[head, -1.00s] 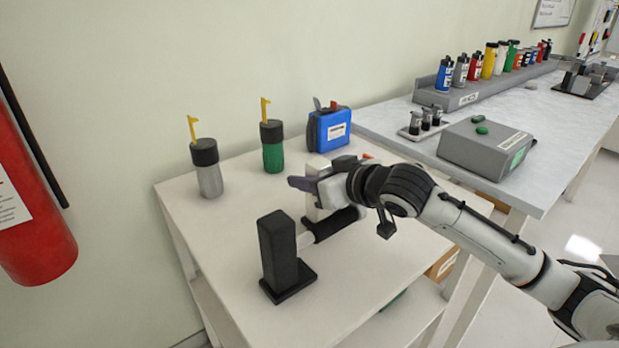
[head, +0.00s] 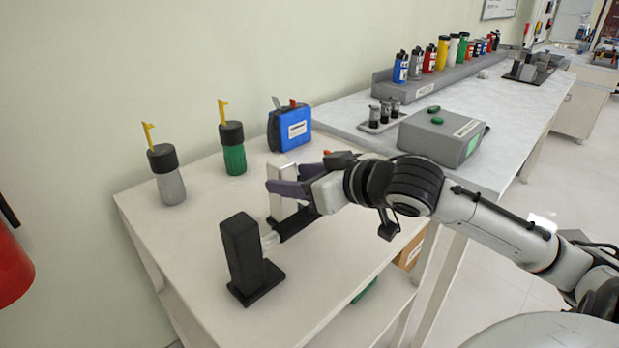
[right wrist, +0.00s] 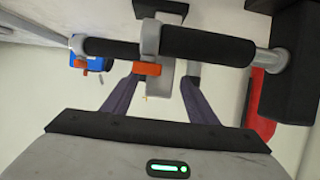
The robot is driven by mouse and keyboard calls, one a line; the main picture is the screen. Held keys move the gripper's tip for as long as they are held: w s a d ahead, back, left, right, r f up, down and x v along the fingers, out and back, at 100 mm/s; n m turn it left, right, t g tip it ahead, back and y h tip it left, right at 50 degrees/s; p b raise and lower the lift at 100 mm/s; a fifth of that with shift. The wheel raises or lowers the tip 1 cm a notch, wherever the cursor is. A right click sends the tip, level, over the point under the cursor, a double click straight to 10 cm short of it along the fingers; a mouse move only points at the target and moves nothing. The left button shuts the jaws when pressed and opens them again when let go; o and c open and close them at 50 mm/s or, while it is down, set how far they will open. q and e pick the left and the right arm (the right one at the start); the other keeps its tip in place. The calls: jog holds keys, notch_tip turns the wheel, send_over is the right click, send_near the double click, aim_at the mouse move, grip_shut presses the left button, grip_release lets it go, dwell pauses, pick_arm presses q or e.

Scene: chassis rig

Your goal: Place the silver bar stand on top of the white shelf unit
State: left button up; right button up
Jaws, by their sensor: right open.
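The silver bar stand appears to be the pale upright (head: 284,171) on the top of the white shelf unit (head: 190,235); my gripper partly hides it. A bar with black grips (right wrist: 208,45) passes it, and a silver piece with an orange lever (right wrist: 147,69) sits at mid-bar in the right wrist view. My right gripper (head: 285,181) is open at the upright. In the right wrist view, its purple fingers (right wrist: 160,82) lie either side of the silver piece; I cannot tell whether they touch. My left gripper is out of view.
A black block stand (head: 243,256) stands at the bar's near end. Behind are a grey-black bottle (head: 170,187), a green bottle (head: 234,158) and a blue case (head: 290,130). A grey table (head: 340,125) with a grey box (head: 425,139) adjoins at right.

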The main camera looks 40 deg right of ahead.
jog(key=shift+v, duration=2.2)
jog(key=shift+a, duration=0.1)
